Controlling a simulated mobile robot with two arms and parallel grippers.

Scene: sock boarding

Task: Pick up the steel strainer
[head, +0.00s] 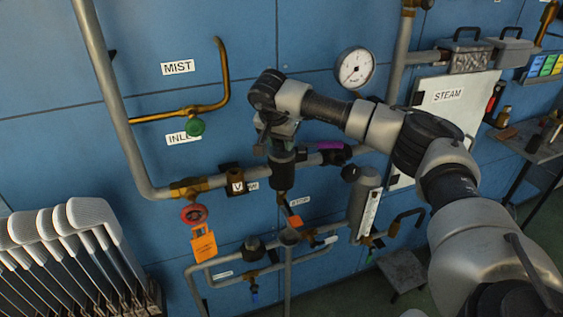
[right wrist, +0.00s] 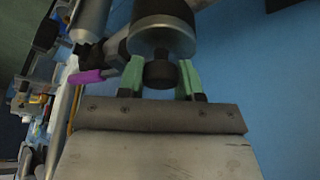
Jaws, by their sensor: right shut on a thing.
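My right gripper (head: 280,140) reaches down from my arm in front of the blue wall. In the right wrist view its green-padded fingers (right wrist: 160,82) are shut around the dark knob of a short steel cylinder, which looks like the steel strainer (right wrist: 162,36). In the head view the strainer (head: 283,172) shows as a dark upright cylinder just below the gripper. It overlaps the sloping grey pipe, and I cannot tell whether it touches the pipe. My left gripper is not in view.
The sloping pipe (head: 218,182) carries a red handwheel (head: 194,213) with an orange tag (head: 204,244). A purple-handled valve (head: 331,146) is right of the strainer. A gauge (head: 355,67) is above, smaller piping below. A rack of pale paddles (head: 93,212) stands lower left.

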